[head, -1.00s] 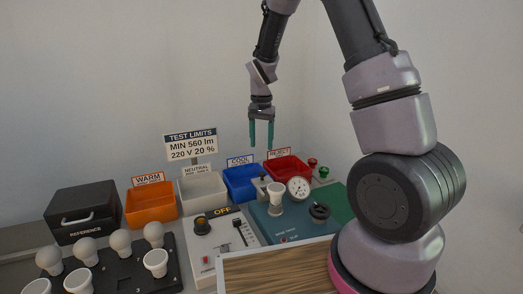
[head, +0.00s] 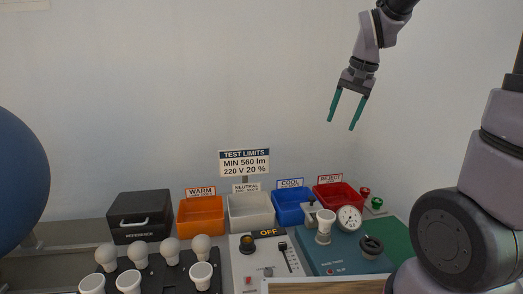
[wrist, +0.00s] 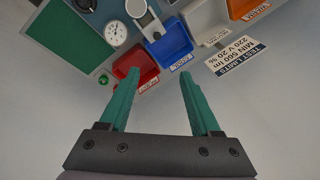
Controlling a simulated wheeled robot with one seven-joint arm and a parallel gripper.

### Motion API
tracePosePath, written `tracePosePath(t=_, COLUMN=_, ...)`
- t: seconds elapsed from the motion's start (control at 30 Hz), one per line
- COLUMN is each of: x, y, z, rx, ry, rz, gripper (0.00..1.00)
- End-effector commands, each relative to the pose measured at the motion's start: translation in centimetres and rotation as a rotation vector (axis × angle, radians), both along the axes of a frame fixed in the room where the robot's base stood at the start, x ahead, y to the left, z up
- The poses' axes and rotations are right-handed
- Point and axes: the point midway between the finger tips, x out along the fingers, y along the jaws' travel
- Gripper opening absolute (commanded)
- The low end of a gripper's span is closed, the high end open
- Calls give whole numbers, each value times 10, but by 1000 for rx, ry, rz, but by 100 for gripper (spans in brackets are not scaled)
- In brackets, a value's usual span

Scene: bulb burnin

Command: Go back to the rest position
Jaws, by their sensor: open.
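My gripper (head: 345,111) is open and empty, its two green fingers apart. In the head view it is raised high in front of the wall, well above the bench and above the red reject bin (head: 339,196). In the wrist view my gripper (wrist: 152,100) points over the back of the bench, with the red bin (wrist: 135,66) and the blue bin (wrist: 167,47) below and beyond the fingers. Nothing is between the fingers.
Bulbs stand on a black rack (head: 156,277) at left. A black reference box (head: 140,216), orange bin (head: 201,217) and white bin (head: 250,211) line the back. A teal tester (head: 345,254) holds a gauge (head: 349,218). A large blue round shape (head: 15,183) fills the left edge.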

Motion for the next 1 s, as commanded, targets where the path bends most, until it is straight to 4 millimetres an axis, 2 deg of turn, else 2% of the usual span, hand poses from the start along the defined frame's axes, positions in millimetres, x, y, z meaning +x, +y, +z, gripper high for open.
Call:
tracePosePath(t=0.03, x=-14, y=-4, z=14, rx=6, ry=-35, rz=5, gripper=64)
tracePosePath(t=0.2, x=-58, y=-14, z=46, rx=9, ry=-139, rz=37, gripper=64)
tracePosePath(t=0.33, x=-93, y=-20, z=63, rx=1, ry=-218, rz=59, gripper=64)
tracePosePath(t=0.5, x=-129, y=-24, z=74, rx=-19, ry=-300, rz=83, gripper=64)
tracePosePath(t=0.7, x=-149, y=-25, z=76, rx=-36, ry=-344, rz=97, gripper=64)
tracePosePath(t=1.0, x=-150, y=-25, z=76, rx=-38, ry=-347, rz=100, gripper=64)
